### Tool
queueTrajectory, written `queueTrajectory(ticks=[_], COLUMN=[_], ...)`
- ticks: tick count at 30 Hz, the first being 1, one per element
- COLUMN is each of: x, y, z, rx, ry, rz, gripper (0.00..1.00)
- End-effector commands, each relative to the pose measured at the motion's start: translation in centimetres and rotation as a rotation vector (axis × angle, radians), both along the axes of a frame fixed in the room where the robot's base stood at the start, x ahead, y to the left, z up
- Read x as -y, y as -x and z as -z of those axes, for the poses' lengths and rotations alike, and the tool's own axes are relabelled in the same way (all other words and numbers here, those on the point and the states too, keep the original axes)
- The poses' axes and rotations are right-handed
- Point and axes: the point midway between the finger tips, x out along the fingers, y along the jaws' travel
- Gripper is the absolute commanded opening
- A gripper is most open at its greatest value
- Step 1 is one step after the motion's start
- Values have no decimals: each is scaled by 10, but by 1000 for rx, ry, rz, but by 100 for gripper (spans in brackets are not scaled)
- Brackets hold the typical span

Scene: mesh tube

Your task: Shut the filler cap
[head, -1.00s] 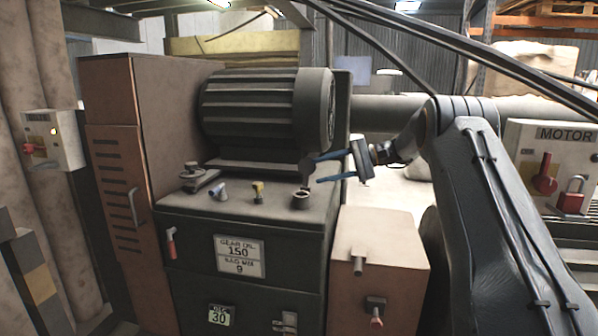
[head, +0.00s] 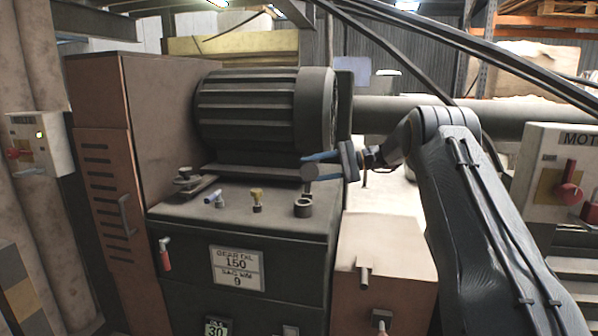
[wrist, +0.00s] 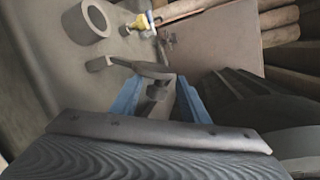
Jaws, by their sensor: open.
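The filler neck (head: 303,207) is an open dark ring on top of the gearbox housing. It also shows at the upper left of the wrist view (wrist: 87,22). The filler cap (head: 309,173) is a dark round disc standing raised above and behind the neck, apart from its mouth. In the wrist view the cap (wrist: 150,69) appears edge-on with an arm and a small knob. My gripper (head: 310,167) has blue fingers, one on each side of the cap. They are open, and I cannot tell whether either finger touches it.
A large ribbed motor (head: 265,110) stands just behind the neck. A yellow-handled fitting (head: 257,198) and a small pale-blue-handled fitting (head: 214,198) stand left of it on the housing top (head: 235,222). A brown box (head: 385,245) stands at the right.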

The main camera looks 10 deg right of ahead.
Motion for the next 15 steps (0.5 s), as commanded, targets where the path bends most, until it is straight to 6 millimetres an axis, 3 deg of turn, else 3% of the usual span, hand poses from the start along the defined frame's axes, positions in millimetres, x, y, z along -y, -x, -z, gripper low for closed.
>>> queueTrajectory(ticks=[6, 15], x=[-29, -39], y=[-4, -6], z=[5, 7], rx=[-1, 0], ry=[0, 0], rz=[-4, -5], gripper=[41, 41])
